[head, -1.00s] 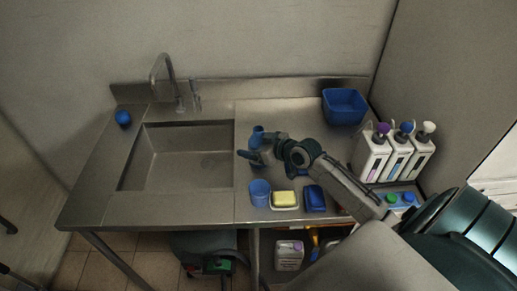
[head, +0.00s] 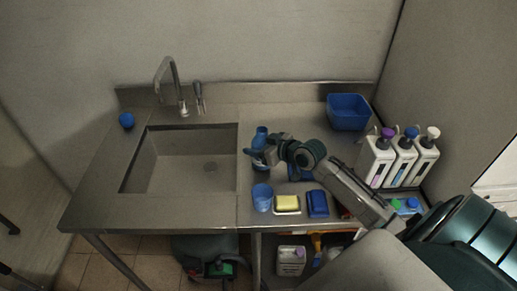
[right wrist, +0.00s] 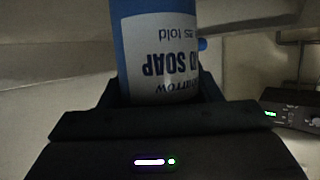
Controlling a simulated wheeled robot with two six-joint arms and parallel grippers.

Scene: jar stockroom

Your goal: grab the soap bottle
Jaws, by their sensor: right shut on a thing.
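The soap bottle (head: 261,134) is blue and stands on the steel counter just right of the sink, partly hidden by my gripper. In the right wrist view the bottle (right wrist: 160,50) fills the middle, with a white label reading "SOAP" upside down. My right gripper (head: 258,158) is shut on the bottle, with a finger on each side of it in the wrist view. My left gripper is not in view.
A blue cup (head: 262,197), a yellow sponge (head: 287,202) on a dish and a blue block (head: 317,204) lie near the front edge. A blue basin (head: 348,112) is at the back right. White pump bottles (head: 376,160) stand at the right. The sink (head: 180,165) is empty.

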